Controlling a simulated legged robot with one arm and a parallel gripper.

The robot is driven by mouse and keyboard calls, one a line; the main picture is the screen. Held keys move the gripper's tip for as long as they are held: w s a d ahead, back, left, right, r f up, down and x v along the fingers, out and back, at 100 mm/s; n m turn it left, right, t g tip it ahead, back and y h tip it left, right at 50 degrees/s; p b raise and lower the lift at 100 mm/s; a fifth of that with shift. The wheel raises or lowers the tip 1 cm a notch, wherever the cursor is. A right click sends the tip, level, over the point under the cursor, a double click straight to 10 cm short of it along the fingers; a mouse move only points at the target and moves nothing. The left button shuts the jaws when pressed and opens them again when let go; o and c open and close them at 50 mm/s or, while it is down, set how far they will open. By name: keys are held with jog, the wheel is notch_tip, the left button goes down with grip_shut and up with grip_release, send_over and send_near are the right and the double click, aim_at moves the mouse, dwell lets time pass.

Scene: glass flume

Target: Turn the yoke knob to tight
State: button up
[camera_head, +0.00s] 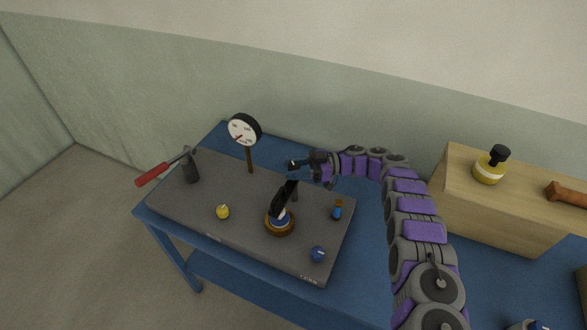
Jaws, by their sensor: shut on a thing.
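My gripper (298,164) reaches in from the right and is shut at the top of a short post on the dark grey board, above and behind a black tilted arm (285,196). The thing in its jaws appears to be the yoke knob, mostly hidden by the fingers, and its turn position cannot be read. The black arm leans down over a round brown-rimmed base (280,230) with a blue and white part inside it.
The board (190,220) lies on a blue table (365,235). It carries a dial gauge (243,129), a red-handled lever (152,174), a yellow knob (222,212), a blue knob (317,254) and a small blue-orange piece (337,210). A wooden box (500,220) bearing a yellow bottle (490,170) stands right.

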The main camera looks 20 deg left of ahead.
jog(key=o, duration=0.8)
jog(key=shift+w+r, duration=0.1)
jog(key=shift+w, duration=0.2)
jog(key=shift+o, duration=0.5)
jog(key=shift+s, duration=0.1)
jog(key=shift+d, duration=0.1)
jog(key=b+v, duration=0.4)
jog(key=v, duration=0.3)
jog(key=shift+d, duration=0.1)
